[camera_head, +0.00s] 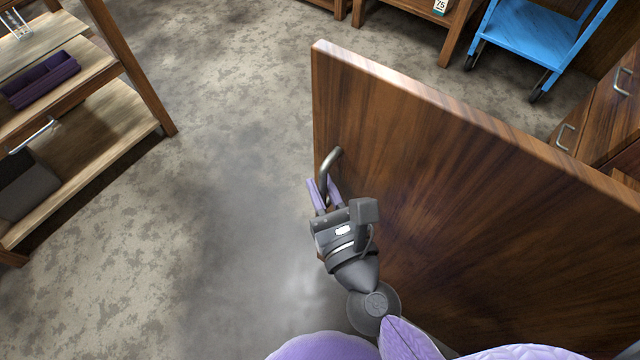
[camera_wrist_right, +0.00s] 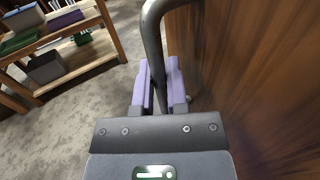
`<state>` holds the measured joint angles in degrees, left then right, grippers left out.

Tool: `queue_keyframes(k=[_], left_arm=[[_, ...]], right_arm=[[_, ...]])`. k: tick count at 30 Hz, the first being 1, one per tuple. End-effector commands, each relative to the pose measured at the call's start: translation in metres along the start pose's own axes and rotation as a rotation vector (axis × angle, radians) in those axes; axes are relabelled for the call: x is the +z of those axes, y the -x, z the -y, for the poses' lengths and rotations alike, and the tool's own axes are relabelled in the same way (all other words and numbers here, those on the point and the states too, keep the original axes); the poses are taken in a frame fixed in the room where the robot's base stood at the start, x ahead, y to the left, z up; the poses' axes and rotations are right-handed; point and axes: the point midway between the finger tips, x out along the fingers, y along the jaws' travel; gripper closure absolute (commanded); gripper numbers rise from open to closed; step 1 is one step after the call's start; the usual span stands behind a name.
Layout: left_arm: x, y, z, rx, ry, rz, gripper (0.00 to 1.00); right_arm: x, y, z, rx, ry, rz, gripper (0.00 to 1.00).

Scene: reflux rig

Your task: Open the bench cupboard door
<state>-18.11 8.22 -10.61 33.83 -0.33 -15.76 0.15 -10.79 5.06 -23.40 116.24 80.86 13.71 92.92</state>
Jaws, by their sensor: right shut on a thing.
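The wooden cupboard door (camera_head: 420,150) stands swung out across the right half of the head view, its free edge toward the middle. A curved metal handle (camera_head: 331,158) is fixed near that free edge. My right gripper (camera_head: 322,187) is shut on the handle, its purple fingers on either side of the bar. The right wrist view shows the handle (camera_wrist_right: 152,40) running down between the fingers (camera_wrist_right: 158,85), with the door face (camera_wrist_right: 260,80) close on the right. My left gripper is not in view.
A wooden shelf rack (camera_head: 150,110) with a purple tray (camera_head: 40,80) stands at the left. A blue cart (camera_head: 535,30) and drawers (camera_head: 600,115) stand beyond the door. The floor between rack and door is clear.

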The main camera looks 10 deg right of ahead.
Motion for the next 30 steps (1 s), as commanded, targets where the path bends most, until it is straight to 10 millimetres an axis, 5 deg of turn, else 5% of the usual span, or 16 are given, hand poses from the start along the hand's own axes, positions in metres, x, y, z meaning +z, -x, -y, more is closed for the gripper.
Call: queue_keyframes(k=[15,16,18,30], left_arm=[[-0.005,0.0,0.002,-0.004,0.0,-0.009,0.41],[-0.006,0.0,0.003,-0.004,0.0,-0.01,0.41],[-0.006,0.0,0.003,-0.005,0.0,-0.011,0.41],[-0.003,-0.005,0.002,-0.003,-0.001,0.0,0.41]], right_arm=[[0.0,0.0,0.001,-0.001,0.0,0.001,1.0],[0.0,0.0,0.001,-0.001,0.0,0.001,0.81],[0.0,0.0,0.001,-0.001,0.0,0.001,0.71],[-0.003,0.017,0.001,0.001,0.003,-0.005,0.71]])
